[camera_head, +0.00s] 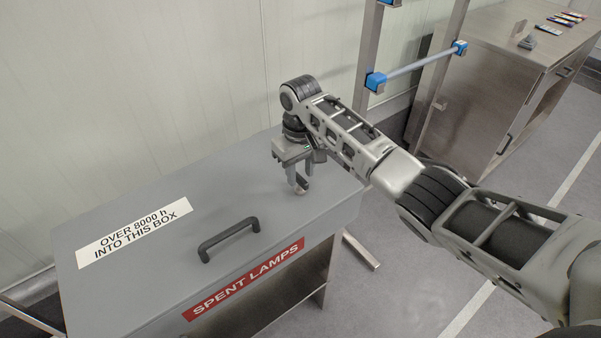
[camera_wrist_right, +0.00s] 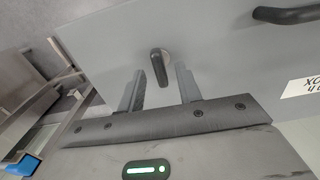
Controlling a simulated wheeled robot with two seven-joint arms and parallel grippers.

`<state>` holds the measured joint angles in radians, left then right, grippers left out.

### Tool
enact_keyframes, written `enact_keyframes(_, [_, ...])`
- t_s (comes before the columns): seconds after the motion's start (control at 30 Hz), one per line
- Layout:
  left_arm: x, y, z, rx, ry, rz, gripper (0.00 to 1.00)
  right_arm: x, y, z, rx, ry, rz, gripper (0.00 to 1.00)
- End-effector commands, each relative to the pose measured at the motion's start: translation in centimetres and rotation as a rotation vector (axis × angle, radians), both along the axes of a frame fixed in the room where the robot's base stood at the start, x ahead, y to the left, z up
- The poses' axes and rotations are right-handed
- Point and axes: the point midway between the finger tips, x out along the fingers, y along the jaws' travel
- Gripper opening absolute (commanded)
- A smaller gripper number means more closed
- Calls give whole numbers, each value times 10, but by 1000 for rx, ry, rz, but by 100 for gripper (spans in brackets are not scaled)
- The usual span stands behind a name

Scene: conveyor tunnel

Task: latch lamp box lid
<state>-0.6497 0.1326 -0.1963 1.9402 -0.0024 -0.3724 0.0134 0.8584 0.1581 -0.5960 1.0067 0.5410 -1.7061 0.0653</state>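The grey lamp box lid (camera_head: 150,262) is down flat on the box, with a black bar handle (camera_head: 228,238) near its front edge. A dark, short latch lever (camera_wrist_right: 157,64) on a pale round base shows in the right wrist view on the lid's grey surface. My right gripper (camera_head: 299,178) is over the lid's right end. In the right wrist view, its two fingers (camera_wrist_right: 159,76) are apart, with the lever in the gap between their tips and no clear contact. In the head view the gripper largely hides the latch. My left gripper is out of view.
A pale wall stands behind. A metal frame with a blue-ended bar (camera_head: 420,65) and a steel cabinet (camera_head: 490,85) stand at the right.

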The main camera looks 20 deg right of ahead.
Motion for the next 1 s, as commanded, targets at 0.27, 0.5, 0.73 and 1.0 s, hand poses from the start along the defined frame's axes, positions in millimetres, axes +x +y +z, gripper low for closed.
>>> enact_keyframes(0.27, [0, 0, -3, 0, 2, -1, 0, 1, 0, 63, 2, -8, 1, 35])
enact_keyframes(0.5, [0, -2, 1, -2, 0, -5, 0, 1, 0, 119, 0, -5, 0, 35])
enact_keyframes(0.73, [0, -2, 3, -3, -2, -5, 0, 1, -1, 145, -2, -5, 0, 35])
enact_keyframes(1.0, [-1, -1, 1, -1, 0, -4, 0, 0, 0, 148, -1, -1, -1, 35])
